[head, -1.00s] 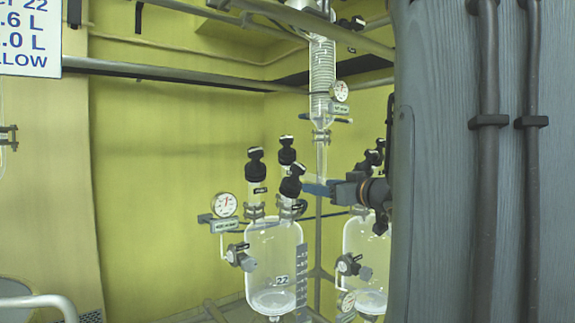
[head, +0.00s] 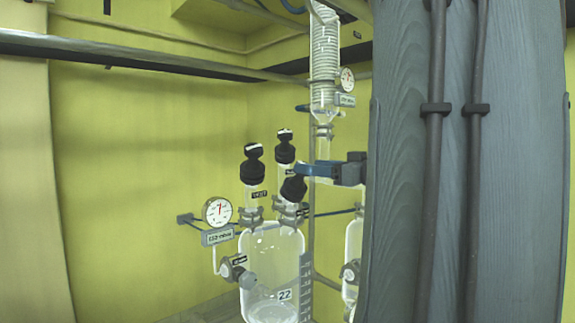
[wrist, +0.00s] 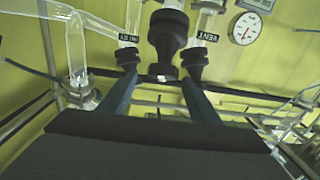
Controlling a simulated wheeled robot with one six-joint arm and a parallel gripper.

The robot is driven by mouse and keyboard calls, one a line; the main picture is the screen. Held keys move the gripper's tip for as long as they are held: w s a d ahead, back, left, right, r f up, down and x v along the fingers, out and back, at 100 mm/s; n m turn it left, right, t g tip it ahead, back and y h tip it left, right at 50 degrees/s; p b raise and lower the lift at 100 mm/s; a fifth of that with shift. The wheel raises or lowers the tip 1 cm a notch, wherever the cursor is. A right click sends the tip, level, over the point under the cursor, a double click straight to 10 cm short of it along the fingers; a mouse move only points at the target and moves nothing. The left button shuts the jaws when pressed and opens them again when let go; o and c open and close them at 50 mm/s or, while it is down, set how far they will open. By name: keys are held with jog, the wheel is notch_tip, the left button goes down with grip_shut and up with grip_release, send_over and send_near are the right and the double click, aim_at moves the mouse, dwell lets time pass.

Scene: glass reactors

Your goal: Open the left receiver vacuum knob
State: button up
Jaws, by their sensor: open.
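The left receiver (head: 272,248), a clear glass vessel marked 22, stands below centre in the head view. Several black knobs top its necks: a left one (head: 252,165), a back one (head: 285,147) and a tilted front right one (head: 293,189). The left neck's label seems to read VENT; I cannot read which label says vacuum. My gripper (head: 302,171) has blue fingers reaching left, close above the tilted knob. In the wrist view my gripper (wrist: 160,80) is open and empty. A large black knob (wrist: 167,40) shows between its fingers, with the VENT-side knob (wrist: 192,64) near the right finger.
A pressure gauge (head: 217,211) and a side valve (head: 236,268) stick out left of the receiver. A second vessel (head: 352,248) is mostly hidden behind my arm. A coiled glass condenser (head: 324,62) stands behind. The yellow wall side at left is free.

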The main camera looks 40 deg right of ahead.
jog(key=w, duration=0.2)
jog(key=w+a+p, duration=0.1)
jog(key=w, duration=0.3)
jog(key=shift+w+a+r+p, duration=0.1)
jog(key=shift+a+p, duration=0.15)
jog(key=shift+p, duration=0.15)
jog(key=shift+w, duration=0.65)
jog(key=c, duration=1.1)
jog(key=shift+o, duration=0.2)
jog(key=shift+n+y+p, duration=0.3)
